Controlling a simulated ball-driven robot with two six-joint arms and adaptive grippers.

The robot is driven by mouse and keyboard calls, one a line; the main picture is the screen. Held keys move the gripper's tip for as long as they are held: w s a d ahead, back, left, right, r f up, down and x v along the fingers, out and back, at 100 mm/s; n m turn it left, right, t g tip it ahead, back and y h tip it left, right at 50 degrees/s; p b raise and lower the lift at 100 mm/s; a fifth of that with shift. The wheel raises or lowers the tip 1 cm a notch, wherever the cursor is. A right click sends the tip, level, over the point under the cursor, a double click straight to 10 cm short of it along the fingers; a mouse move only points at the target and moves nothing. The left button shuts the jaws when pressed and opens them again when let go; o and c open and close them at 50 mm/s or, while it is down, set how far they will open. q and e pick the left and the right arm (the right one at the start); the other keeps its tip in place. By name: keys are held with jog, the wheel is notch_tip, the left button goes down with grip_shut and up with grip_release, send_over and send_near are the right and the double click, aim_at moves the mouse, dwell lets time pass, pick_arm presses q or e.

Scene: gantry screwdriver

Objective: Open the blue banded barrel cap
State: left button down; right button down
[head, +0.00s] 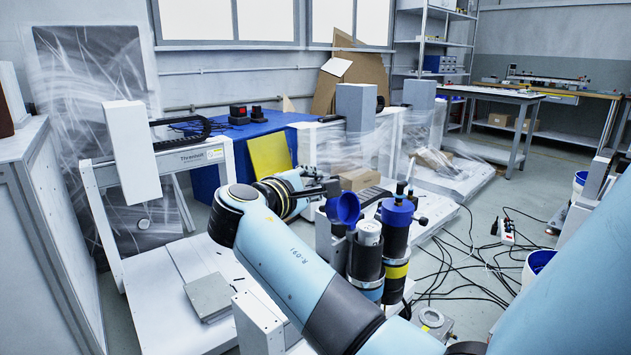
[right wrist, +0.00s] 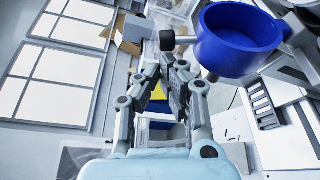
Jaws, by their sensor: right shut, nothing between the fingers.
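The blue-banded barrel (head: 367,262) is dark and upright, with a blue band (head: 369,291) near its base. A pale cylindrical top (head: 369,230) shows at its mouth. A hollow blue cap (head: 343,208) stands tipped open at its upper left. A large hollow blue cap also shows in the right wrist view (right wrist: 240,42), right of my fingers. My right gripper (head: 324,188) is shut and empty just left of the tipped cap, and seems apart from it. Its closed fingers show in the right wrist view (right wrist: 168,62). My left gripper is not in view.
A yellow-banded barrel (head: 395,240) with a blue cap on top stands close on the right. A grey slab (head: 208,297) lies on the white machine bed at left. Cables (head: 455,262) and a power strip (head: 507,231) lie on the floor at right.

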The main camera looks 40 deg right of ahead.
aim_at(327, 202)
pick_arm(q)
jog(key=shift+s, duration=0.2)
pick_arm(e)
jog(key=shift+s, duration=0.1)
